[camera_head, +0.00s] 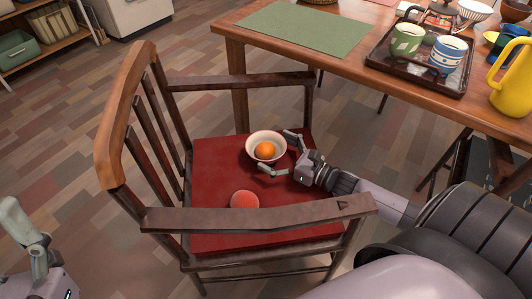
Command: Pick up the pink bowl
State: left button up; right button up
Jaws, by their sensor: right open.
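A pale pinkish-white bowl (251,150) sits upright on the red seat cushion of a wooden chair, with an orange fruit (265,150) inside it. My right gripper (275,151) reaches in from the right with its fingers spread. One finger is at the bowl's far right side and the other at its near side. I cannot tell whether they touch the rim. My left gripper (34,240) is at the lower left, away from the chair and partly cut off. How wide it is open is unclear.
A round salmon-red object (245,200) lies on the cushion (215,175) near the front armrest (250,218). The chair's back and armrests surround the seat. A wooden table (335,70) behind holds a green mat, a tray (415,73) with cups, and a yellow jug (510,80).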

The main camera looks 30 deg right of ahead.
jog(key=shift+w+a, duration=0.15)
jog(key=shift+w, duration=0.15)
jog(key=shift+c, duration=0.5)
jog(key=c, duration=0.8)
jog(key=shift+c, duration=0.3)
jog(key=shift+r, duration=0.1)
